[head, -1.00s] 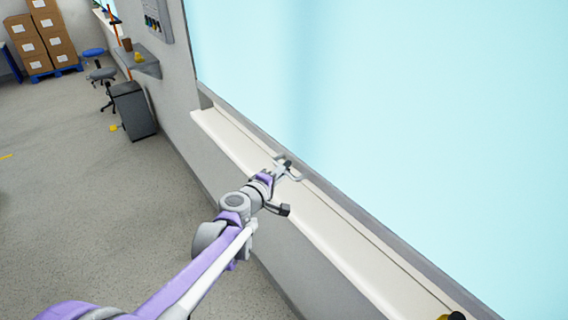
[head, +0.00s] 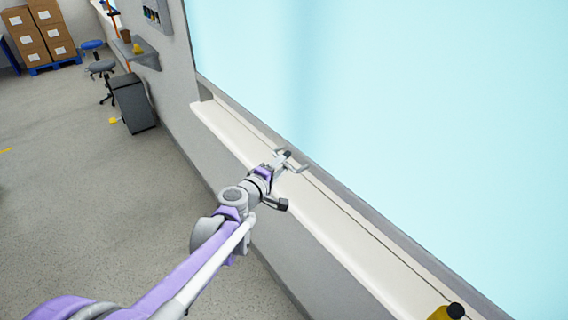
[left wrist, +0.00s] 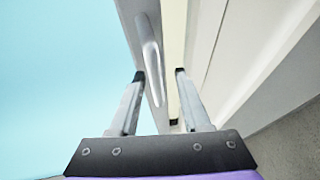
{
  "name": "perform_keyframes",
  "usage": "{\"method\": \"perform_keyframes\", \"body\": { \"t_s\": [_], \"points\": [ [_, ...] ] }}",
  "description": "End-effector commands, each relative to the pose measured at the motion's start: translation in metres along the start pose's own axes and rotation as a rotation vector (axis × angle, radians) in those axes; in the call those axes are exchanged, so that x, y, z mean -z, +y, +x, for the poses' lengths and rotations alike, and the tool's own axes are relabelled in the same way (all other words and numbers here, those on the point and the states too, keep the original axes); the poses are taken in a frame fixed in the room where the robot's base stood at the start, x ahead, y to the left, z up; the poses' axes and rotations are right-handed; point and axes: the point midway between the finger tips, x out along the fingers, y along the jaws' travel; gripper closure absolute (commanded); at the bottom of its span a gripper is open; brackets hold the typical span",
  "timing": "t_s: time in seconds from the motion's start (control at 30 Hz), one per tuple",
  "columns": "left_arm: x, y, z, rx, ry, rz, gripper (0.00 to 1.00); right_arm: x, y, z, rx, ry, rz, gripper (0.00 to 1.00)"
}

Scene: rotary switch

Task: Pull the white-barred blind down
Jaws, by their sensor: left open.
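A large pale-blue pane (head: 400,110) in a grey frame fills the right of the head view; I cannot tell whether it is bare window or blind. No white bar of a blind can be made out for certain. My left gripper (head: 294,161) is open and empty, over the pale sill by the pane's lower edge. In the left wrist view, a silver-grey handle (left wrist: 150,55) on the grey frame lies ahead, partly between the open fingers (left wrist: 159,75) and nearer the left one. I cannot tell its depth. My right gripper is not in view.
A pale sill (head: 330,218) runs along under the pane. A yellowish bottle with a black cap (head: 447,312) stands at the bottom right. A grey cabinet (head: 133,104), stools and stacked boxes (head: 38,38) are far left.

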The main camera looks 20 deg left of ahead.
Motion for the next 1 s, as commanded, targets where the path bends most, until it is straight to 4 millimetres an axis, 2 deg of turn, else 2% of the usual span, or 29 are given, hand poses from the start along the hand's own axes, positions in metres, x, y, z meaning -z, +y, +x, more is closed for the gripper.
{"method": "perform_keyframes", "body": {
  "t_s": [0.3,0.5,0.67,1.0],
  "points": [
    [0.001,0.000,-0.062,0.000,0.003,0.001,0.53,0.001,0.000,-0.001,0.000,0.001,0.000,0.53],
    [0.000,0.000,-0.091,0.000,0.002,0.001,0.53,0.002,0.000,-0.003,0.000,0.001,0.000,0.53],
    [0.000,-0.001,-0.100,0.000,0.000,0.001,0.53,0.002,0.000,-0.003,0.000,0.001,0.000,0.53],
    [-0.001,-0.001,-0.101,0.000,0.000,0.001,0.53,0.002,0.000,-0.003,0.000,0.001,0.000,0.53]
  ]
}}
